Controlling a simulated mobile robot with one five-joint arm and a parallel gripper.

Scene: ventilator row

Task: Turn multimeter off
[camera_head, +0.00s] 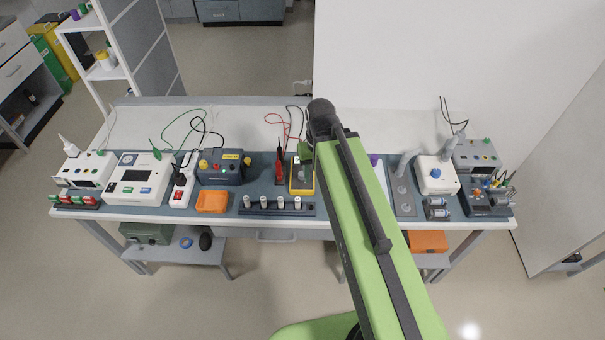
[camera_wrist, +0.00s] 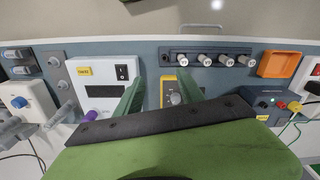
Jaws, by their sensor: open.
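The yellow multimeter (camera_head: 293,189) lies on the blue-grey mat at the middle of the bench, partly hidden by my arm. In the wrist view the multimeter (camera_wrist: 166,80) shows between and beyond my fingers, with part of a round grey dial (camera_wrist: 175,98) in view. My right finger covers some of its face, and the dial's setting is too small to read. My gripper (camera_wrist: 160,76) is open and empty, its two green fingers apart above the bench. In the head view my gripper is mostly hidden behind my wrist, close to the multimeter's upper right.
A white device with a black switch (camera_wrist: 110,72) stands beside the multimeter. A row of white-topped pegs (camera_head: 277,205), an orange tray (camera_head: 212,201) and a red-handled probe (camera_head: 279,170) are near. Cables lie behind. A white wall panel (camera_head: 420,60) rises behind the bench's right half.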

